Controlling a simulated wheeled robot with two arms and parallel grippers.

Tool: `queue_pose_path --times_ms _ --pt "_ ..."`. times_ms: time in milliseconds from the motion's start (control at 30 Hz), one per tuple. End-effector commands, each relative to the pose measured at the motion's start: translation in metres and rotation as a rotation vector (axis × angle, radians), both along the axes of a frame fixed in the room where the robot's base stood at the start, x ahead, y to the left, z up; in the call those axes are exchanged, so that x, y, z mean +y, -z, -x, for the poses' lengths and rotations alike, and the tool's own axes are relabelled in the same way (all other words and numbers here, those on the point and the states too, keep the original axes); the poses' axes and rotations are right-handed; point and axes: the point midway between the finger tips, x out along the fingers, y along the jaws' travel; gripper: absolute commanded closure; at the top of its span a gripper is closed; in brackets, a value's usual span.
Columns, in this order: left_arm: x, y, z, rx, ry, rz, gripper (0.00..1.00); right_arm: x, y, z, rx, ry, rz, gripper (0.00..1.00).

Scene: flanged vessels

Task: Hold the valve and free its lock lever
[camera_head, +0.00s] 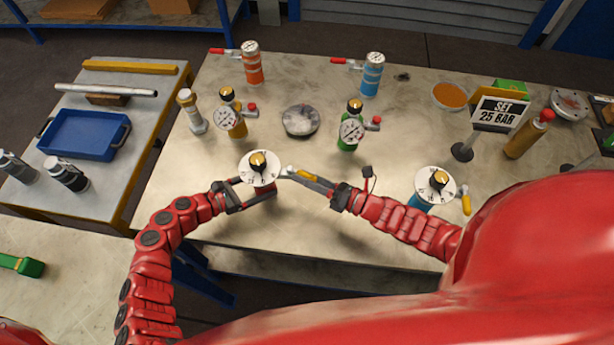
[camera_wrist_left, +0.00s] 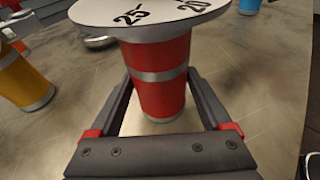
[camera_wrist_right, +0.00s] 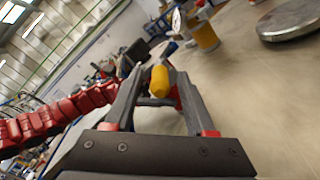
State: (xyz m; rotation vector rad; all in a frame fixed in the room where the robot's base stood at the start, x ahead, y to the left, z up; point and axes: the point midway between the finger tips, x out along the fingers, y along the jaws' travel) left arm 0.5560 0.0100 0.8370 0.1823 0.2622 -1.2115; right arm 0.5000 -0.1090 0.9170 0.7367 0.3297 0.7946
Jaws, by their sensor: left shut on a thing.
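The valve with the red body (camera_wrist_left: 162,88) and white numbered dial (camera_head: 249,172) stands upright on the table, with a black-and-gold knob (camera_head: 258,161) on top. My left gripper (camera_head: 250,193) is shut around its red body below the dial. In the left wrist view the dial's rim shows 25 and 20. The yellow lock lever (camera_head: 304,173) is at the valve's right side. My right gripper (camera_head: 297,177) is at this lever, coming from the right. In the right wrist view the yellow lever (camera_wrist_right: 160,82) is between its open fingers; contact is unclear.
A sign (camera_head: 500,112) reads SET 25 BAR. A second dial valve (camera_head: 436,184) with a blue body stands right of my right forearm. Gauge vessels (camera_head: 229,118) (camera_head: 350,132) and a round flange (camera_head: 300,120) stand behind. Bare table lies in front of the red valve.

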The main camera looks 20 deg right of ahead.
Motion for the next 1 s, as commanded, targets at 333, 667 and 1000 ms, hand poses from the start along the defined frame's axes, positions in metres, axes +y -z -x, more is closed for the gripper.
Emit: queue_pose_path --times_ms 333,667,1000 --pt "0.001 0.0 0.0 -0.001 -0.002 -0.001 0.63 -0.012 0.0 0.007 -0.001 0.007 -0.001 0.45" --pt "0.0 0.0 0.0 -0.001 -0.001 0.0 0.63 -0.047 0.0 0.039 -0.001 0.007 0.001 0.45" --pt "0.0 -0.001 0.0 -0.001 -0.001 0.0 0.63 -0.056 0.0 0.051 0.0 0.001 -0.001 0.45"
